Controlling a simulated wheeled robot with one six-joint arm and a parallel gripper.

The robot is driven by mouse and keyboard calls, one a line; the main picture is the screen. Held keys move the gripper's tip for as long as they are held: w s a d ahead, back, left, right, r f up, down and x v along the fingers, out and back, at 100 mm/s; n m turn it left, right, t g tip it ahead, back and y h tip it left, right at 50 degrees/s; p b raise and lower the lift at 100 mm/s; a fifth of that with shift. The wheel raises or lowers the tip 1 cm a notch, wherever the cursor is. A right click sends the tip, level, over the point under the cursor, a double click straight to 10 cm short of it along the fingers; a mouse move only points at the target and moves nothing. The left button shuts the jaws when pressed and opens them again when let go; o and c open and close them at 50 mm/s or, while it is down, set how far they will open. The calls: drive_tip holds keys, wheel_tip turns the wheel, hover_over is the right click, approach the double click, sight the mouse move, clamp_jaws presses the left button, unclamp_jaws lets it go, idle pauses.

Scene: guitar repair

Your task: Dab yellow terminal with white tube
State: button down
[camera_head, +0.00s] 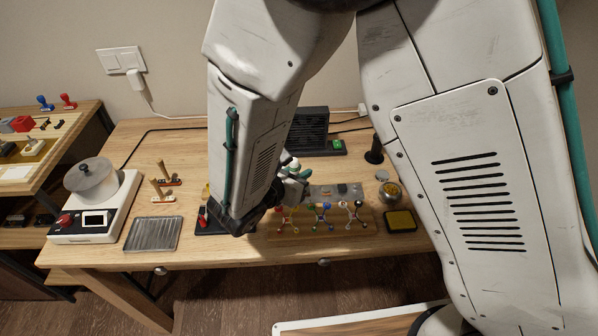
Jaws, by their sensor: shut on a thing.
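My gripper (293,183) is partly hidden behind my forearm, over the middle of the workbench. It is shut on what looks like the white tube (288,160), of which only a small part shows beside the wrist. Just in front, a wooden board (350,231) carries several small coloured terminals and wires. The terminals are too small to tell for sure which is the yellow one. The gripper is above and behind the left part of this board. I cannot tell whether the tube touches anything.
A grey metal plate (322,191) lies behind the terminals. A black fume extractor (308,128) stands at the back. A jar of brass wool (390,191) and a yellow sponge tray (400,220) are at right. A ridged tray (153,234) and a white machine (92,215) are at left.

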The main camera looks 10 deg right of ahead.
wheel_tip(320, 180, up, 7)
idle(0.9)
drive_tip(key=d+r, duration=0.2)
drive_tip(key=d, duration=0.6)
idle(0.6)
drive_tip(key=a+f, duration=0.1)
drive_tip(key=a, duration=0.7)
wheel_tip(320, 180, down, 7)
drive_tip(key=shift+r, duration=0.2)
